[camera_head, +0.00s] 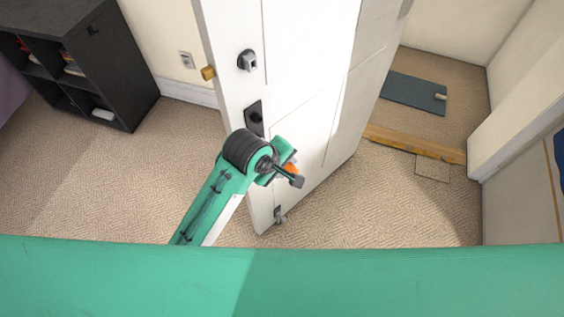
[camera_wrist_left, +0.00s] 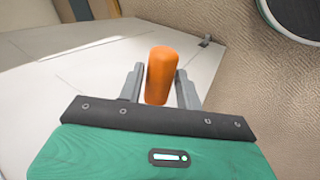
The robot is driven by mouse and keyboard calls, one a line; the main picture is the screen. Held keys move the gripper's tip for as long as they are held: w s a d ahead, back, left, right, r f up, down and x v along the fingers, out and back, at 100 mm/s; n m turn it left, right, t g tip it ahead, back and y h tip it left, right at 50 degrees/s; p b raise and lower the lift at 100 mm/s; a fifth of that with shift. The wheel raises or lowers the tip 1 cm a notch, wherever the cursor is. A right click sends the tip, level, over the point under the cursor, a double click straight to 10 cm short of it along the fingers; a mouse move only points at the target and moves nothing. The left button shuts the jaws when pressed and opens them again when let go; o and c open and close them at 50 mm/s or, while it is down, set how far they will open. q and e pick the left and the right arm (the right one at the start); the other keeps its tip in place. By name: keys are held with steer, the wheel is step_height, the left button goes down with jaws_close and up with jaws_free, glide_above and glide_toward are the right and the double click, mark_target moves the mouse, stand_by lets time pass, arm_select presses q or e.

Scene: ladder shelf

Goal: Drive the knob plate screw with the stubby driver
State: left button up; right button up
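My left gripper (camera_head: 287,172) is in front of the lower part of the open white door (camera_head: 300,90). In the left wrist view its two grey fingers stand on either side of the orange handle of the stubby driver (camera_wrist_left: 160,75), shut on it. In the head view only a bit of orange (camera_head: 291,170) shows between the fingers. The driver's tip is hidden. A dark knob plate (camera_head: 254,118) sits on the door just above my wrist. Its screw is too small to make out. My right gripper is not in view.
A round dark lock (camera_head: 248,61) is higher on the door, and a brass-coloured knob (camera_head: 208,73) shows at its edge. A black shelf unit (camera_head: 110,75) stands at the left. A blue-grey mat (camera_head: 413,92) lies beyond the doorway. The carpet left of the door is clear.

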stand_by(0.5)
arm_select(q)
jaws_close()
steer(key=shift+s+d+p, duration=0.5)
steer(key=shift+p, duration=0.35)
steer(key=shift+s, duration=0.1)
stand_by(0.6)
steer(key=shift+s+d+r+p, duration=0.1)
steer(key=shift+s+d+p, duration=0.25)
steer(key=shift+p, duration=0.05)
steer(key=s+d+p, duration=0.3)
steer(key=s+d, duration=0.2)
steer(key=shift+s+d+p, duration=0.25)
steer(key=shift+s+p, duration=0.15)
stand_by(0.7)
